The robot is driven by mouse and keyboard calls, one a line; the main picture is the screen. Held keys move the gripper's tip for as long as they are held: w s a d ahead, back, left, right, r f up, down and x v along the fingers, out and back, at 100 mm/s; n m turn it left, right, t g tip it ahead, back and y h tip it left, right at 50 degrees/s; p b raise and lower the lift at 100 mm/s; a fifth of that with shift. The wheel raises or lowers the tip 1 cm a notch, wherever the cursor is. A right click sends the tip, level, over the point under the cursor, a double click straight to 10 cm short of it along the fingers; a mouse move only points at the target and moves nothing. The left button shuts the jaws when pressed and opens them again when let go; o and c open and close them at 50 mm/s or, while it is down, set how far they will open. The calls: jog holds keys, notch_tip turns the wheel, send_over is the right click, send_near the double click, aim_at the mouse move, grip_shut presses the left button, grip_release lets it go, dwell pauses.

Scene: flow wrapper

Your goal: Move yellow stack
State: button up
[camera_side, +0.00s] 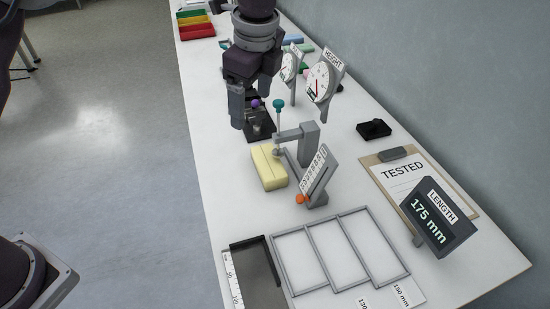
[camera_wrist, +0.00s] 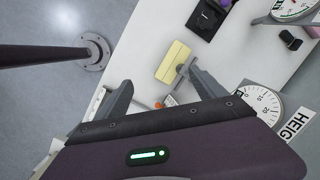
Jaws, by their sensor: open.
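The yellow stack (camera_side: 269,168) is a pale yellow block with a seam line, lying on the white table beside a grey stand with a small arm. In the wrist view the yellow stack (camera_wrist: 173,62) shows ahead of the fingers, with a grey piece of the stand at its lower right. My gripper (camera_side: 250,115) is open and empty, raised above the table behind the stack in the side view. In the wrist view my gripper (camera_wrist: 159,78) has its two fingers wide apart, with nothing between them.
The grey stand (camera_side: 310,143) and a teal-knobbed rod (camera_side: 279,108) rise close to the stack. A tilted scale plate (camera_side: 318,175) stands at its right. Dials (camera_side: 322,82) stand behind. A three-part frame (camera_side: 338,250), black tray (camera_side: 258,268), clipboard (camera_side: 399,172) and LENGTH display (camera_side: 436,220) lie nearer.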

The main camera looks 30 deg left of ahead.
jog(key=d+m+t+y, duration=0.1)
jog(key=d+m+t, duration=0.1)
jog(key=d+m, duration=0.5)
jog(key=m, duration=0.2)
send_over(275, 174)
jog(key=s+d, duration=0.2)
notch_tip(275, 174, down, 14)
jog(key=shift+f, duration=0.1)
jog(key=shift+x, duration=3.5)
jog(key=shift+a, duration=0.1)
jog(key=shift+c, duration=0.2)
